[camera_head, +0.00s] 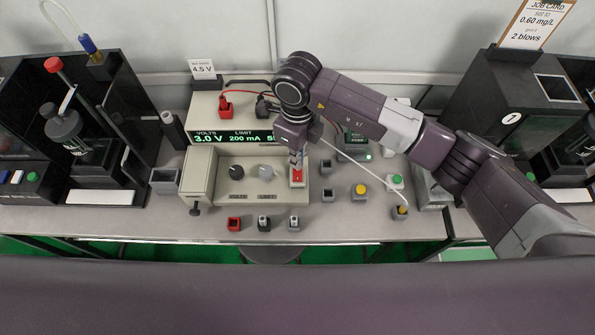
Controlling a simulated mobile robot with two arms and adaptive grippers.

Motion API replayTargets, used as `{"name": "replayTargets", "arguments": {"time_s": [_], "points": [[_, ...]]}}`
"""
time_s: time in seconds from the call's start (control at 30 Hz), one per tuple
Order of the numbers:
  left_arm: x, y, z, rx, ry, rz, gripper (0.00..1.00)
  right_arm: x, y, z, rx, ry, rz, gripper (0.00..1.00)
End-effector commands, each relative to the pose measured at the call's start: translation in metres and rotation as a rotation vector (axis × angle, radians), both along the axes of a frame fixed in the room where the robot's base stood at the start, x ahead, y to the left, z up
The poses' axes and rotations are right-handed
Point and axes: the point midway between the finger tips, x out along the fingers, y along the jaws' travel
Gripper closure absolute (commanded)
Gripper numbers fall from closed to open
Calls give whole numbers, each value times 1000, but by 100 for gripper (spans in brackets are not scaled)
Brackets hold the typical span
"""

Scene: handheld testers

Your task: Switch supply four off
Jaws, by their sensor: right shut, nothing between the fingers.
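A beige bench power supply (208,168) stands in the middle of the bench. Its lit green display (232,137) reads 3.0 V and 200 mA, with the right end hidden behind my right arm. Its front panel has a dark volts knob (236,172), a grey limit knob (266,171) and a red switch (297,176) at the right. My right gripper (297,164) points down, shut and empty, with its tips at or just above the red switch. I cannot tell whether they touch. No number four is readable on the supply. My left gripper is out of view.
Red and black plugs (225,105) with leads sit on the supply's top. Small sockets (234,224) in red, black and grey stand along the front edge. Dark testers (515,110) flank both sides.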

Motion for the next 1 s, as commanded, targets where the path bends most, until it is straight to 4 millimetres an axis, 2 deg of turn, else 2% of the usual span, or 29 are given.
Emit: {"name": "replayTargets", "arguments": {"time_s": [1.0], "points": [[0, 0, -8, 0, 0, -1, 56, 0, 0, -8, 0, 0, 0, 100]]}}
